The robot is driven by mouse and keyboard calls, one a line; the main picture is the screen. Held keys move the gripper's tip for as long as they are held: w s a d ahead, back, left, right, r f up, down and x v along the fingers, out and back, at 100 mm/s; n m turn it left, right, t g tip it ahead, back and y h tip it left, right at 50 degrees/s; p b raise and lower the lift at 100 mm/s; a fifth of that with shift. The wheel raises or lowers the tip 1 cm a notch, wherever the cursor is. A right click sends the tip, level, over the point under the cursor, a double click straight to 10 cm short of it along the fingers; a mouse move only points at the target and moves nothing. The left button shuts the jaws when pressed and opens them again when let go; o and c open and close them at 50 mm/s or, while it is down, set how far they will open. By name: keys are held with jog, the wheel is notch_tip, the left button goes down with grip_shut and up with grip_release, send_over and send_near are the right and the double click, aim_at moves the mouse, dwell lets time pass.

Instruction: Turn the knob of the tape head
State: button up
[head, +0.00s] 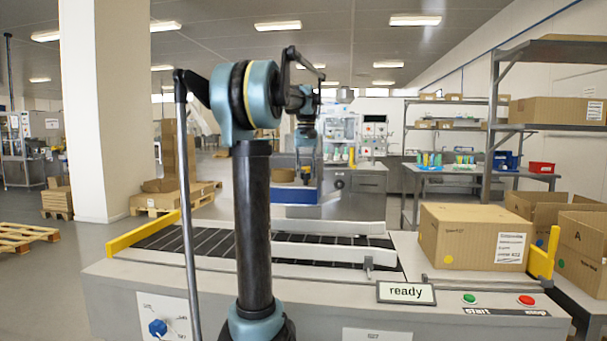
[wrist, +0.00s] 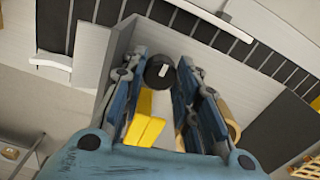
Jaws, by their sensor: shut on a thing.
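The tape head's knob (wrist: 160,70) is a round black cap with a white mark, standing on the grey tape head (wrist: 150,38). In the wrist view the two blue fingers of my gripper (wrist: 163,73) lie on either side of the knob and are shut on it. A yellow part (wrist: 146,120) and a tan tape roll (wrist: 229,122) show beside and between the fingers. In the head view my gripper (head: 306,172) is over the blue-fronted tape head (head: 296,197), beyond the arm. The knob cannot be made out there.
The conveyor (head: 222,246) with dark rollers and light side rails runs below the tape head. A closed carton (head: 465,240) stands on the right, near a "ready" sign (head: 406,293) and start and stop buttons. A separate blue knob (head: 157,327) is on the front panel.

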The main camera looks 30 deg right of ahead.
jog(key=shift+w, duration=0.2)
jog(key=o, duration=0.8)
jog(key=shift+r, duration=0.4)
jog(key=shift+a+r, duration=0.1)
jog(key=shift+r, duration=3.45)
